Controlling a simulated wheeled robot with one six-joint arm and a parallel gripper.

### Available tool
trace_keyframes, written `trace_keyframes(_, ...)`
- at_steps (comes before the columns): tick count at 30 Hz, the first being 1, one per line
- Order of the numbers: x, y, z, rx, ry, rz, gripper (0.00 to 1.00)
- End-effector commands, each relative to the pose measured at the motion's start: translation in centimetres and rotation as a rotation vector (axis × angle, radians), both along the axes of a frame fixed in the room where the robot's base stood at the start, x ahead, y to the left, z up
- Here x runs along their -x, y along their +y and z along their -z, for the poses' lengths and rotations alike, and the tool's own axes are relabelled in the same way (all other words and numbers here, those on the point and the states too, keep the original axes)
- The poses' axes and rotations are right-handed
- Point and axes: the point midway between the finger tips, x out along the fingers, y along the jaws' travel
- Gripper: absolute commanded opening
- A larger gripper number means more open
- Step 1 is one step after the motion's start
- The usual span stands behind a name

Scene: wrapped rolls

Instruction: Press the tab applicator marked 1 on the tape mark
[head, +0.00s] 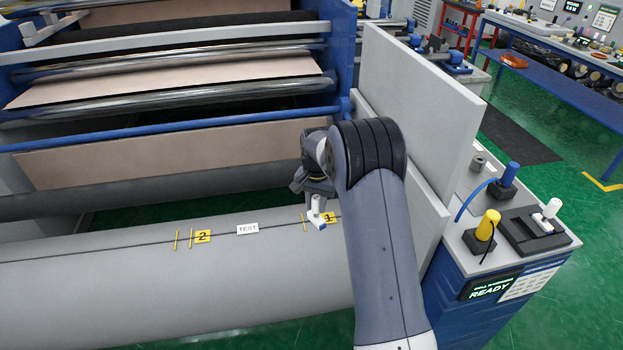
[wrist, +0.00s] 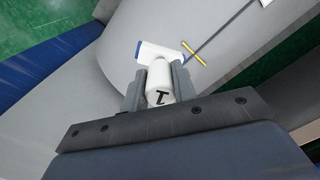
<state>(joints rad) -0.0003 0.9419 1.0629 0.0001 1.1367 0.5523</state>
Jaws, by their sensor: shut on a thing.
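My gripper (head: 316,196) is shut on the white tab applicator (head: 316,210), over the right part of the large grey roll (head: 180,285). In the wrist view my gripper (wrist: 159,88) grips its rounded handle, marked 1 (wrist: 158,97). The applicator's white foot with a blue end (wrist: 160,52) lies beyond the fingers. A yellow tape mark (wrist: 194,53) crosses the dark line right beside the foot. In the head view a yellow mark (head: 303,223) and the yellow label 1 (head: 331,217), partly covered, flank the applicator. I cannot tell whether the foot touches the roll.
Farther left on the roll are label 2 (head: 202,236), yellow marks and a TEST label (head: 248,229). A grey upright panel (head: 415,110) stands right of my arm. A cabinet (head: 500,260) holds yellow (head: 488,226), blue (head: 508,176) and white (head: 552,209) tools.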

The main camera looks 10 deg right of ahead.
Motion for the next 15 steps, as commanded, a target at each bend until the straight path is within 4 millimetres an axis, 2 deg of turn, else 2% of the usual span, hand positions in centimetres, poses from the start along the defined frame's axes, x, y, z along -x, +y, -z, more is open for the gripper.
trace_keyframes(1, -1.2, 0.0, -0.3, 0.000, -0.001, 0.045, 0.00)
trace_keyframes(6, -4.5, 0.0, -0.7, 0.001, -0.001, 0.208, 0.00)
trace_keyframes(10, -6.4, 0.0, -0.8, 0.000, -0.001, 0.313, 0.00)
trace_keyframes(15, -7.7, 0.0, -0.9, 0.001, -0.001, 0.401, 0.00)
